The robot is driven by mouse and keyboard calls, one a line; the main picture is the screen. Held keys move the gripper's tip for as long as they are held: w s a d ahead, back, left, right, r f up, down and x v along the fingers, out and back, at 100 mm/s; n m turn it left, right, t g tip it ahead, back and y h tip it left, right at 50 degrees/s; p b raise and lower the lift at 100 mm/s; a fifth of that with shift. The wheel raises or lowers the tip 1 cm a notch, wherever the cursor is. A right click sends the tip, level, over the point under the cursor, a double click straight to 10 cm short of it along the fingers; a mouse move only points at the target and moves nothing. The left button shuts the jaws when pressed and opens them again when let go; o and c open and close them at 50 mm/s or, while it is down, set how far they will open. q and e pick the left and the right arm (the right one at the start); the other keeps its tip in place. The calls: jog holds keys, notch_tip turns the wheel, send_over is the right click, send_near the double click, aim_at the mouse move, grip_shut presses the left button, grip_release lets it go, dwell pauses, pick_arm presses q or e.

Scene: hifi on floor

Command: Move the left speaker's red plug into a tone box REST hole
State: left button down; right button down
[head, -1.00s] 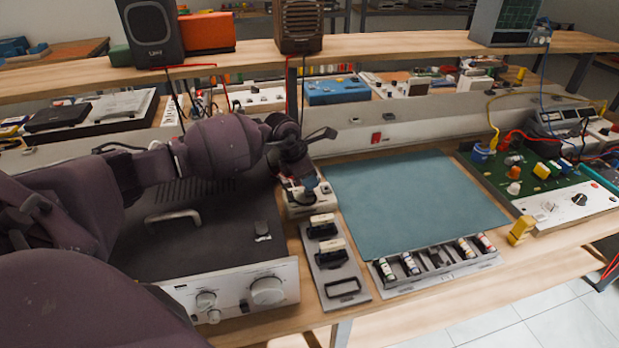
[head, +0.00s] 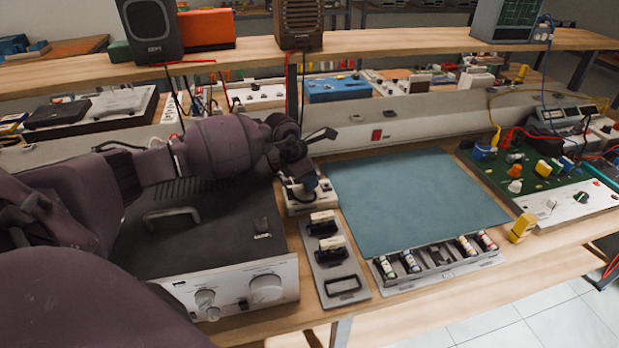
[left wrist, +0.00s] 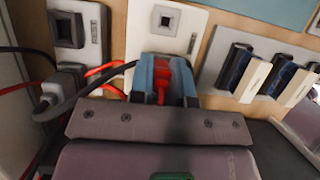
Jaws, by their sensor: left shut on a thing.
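My left gripper (head: 307,185) points down over a small white box (head: 297,207), apparently the tone box, beside the black-topped amplifier. In the left wrist view, my left gripper (left wrist: 163,80) is shut on a red plug (left wrist: 162,84), which shows between the blue-grey fingertips. The plug is over the lower part of a white box face (left wrist: 148,42) that has a dark square recess near its top. The fingers hide the plug's tip, so I cannot tell whether it is in a hole. The left speaker (head: 151,30) stands on the shelf. My right gripper is out of view.
The amplifier (head: 235,285) is at the left. A grey holder with black pieces (head: 327,265) lies in front of the white box. A teal mat (head: 415,200) is clear. A second white box (left wrist: 92,30) with a grey plug (left wrist: 62,82) and cables is close by.

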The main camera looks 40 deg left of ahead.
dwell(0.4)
pick_arm(q)
jog(key=c, duration=1)
grip_release()
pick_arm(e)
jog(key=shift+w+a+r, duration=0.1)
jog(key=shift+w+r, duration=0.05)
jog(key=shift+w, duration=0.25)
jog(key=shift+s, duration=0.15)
pick_arm(q)
jog(key=shift+a+r, duration=0.1)
jog(key=shift+r, duration=0.15)
jog(key=w+d+p+v, duration=0.1)
jog(key=p+v, duration=0.2)
jog(key=v, duration=1.2)
jog(key=shift+d+r, duration=0.15)
jog(key=shift+r, duration=0.2)
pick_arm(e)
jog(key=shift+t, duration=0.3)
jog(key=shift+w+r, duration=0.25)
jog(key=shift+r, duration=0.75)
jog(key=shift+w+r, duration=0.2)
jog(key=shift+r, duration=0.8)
pick_arm(q)
jog(key=shift+w, duration=0.1)
